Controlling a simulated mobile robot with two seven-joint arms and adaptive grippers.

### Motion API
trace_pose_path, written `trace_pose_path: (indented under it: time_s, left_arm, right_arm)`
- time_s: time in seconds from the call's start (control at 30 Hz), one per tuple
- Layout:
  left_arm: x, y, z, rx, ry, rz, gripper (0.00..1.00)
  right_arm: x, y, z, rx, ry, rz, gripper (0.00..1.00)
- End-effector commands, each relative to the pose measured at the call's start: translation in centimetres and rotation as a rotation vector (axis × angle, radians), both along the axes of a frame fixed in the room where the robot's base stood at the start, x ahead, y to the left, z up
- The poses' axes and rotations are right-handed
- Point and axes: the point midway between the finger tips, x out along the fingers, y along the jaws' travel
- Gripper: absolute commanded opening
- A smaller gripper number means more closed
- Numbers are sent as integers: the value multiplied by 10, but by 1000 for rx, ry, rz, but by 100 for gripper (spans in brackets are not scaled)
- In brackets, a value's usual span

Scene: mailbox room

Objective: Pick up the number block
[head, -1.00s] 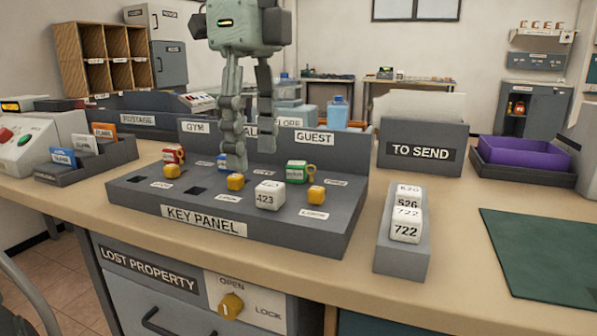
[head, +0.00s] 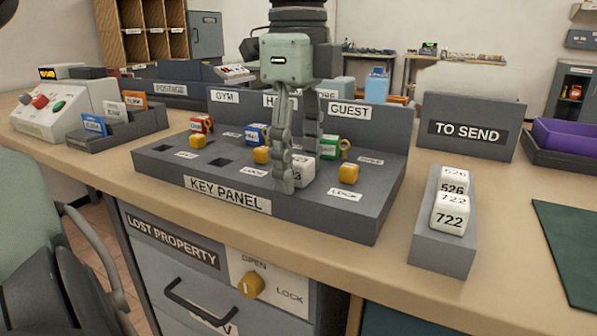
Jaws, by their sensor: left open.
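A white number block (head: 305,171) marked 423 sits on the key panel (head: 365,213). My left gripper (head: 297,172) points down over it with its fingers apart. The near finger covers the block's left part, and the other finger goes down behind the block. I cannot tell whether either finger touches it. More white number blocks stand in a grey rack (head: 440,252) to the right: one marked 722 (head: 451,215) in front and one marked 526 (head: 454,180) behind. My right gripper is not in view.
Yellow knobs (head: 348,174) and red, blue and green (head: 328,147) key tags stand close around the block. A TO SEND box (head: 470,105) stands behind the rack. A drawer handle (head: 200,305) and a yellow dial (head: 250,285) are below the counter. Bare counter (head: 505,225) lies right of the rack.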

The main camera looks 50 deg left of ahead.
Motion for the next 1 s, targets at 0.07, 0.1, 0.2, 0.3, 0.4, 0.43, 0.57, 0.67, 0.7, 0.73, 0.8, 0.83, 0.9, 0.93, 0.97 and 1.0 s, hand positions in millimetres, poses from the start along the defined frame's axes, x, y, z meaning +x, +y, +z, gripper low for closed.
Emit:
trace_pose_path:
  time_s: [0.07, 0.1, 0.2, 0.3, 0.4, 0.43, 0.57, 0.67, 0.7, 0.73, 0.8, 0.83, 0.9, 0.93, 0.97, 1.0]
  left_arm:
    - [0, 0, 0, 0, 0, 0, 53]
    - [0, 0, 0, 0, 0, 0, 53]
    - [0, 0, 0, 0, 0, 0, 45]
    - [0, 0, 1, 0, 0, 0, 32]
    - [0, 0, 1, 0, 0, 0, 20]
    - [0, 0, 1, 0, 0, 0, 16]
    - [0, 0, 1, 0, 0, 0, 9]
    - [0, 0, 1, 0, 0, 0, 9]
    - [0, 0, 1, 0, 0, 0, 9]
    - [0, 0, 1, 0, -1, 0, 9]
    - [0, 0, 4, 1, -1, 0, 9]
    - [0, 0, 5, 1, -1, 0, 9]
    - [0, 0, 11, 3, -1, 1, 9]
    - [0, 0, 14, 4, -2, 1, 9]
    - [0, 0, 18, 3, -2, 2, 9]
    - [0, 0, 23, 3, -2, 1, 9]
  right_arm:
    - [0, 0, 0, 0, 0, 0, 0]
    - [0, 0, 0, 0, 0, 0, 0]
    - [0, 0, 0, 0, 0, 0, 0]
    - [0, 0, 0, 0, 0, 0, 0]
    - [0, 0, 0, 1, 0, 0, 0]
    - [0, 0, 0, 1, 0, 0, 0]
    - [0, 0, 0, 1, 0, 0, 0]
    - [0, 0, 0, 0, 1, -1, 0]
    - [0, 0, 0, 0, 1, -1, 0]
    - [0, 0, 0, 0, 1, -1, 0]
    - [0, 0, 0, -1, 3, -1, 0]
    - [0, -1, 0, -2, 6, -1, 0]
    - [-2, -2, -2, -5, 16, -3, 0]
    - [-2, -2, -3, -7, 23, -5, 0]
    - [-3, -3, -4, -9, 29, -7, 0]
    - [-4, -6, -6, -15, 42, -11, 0]
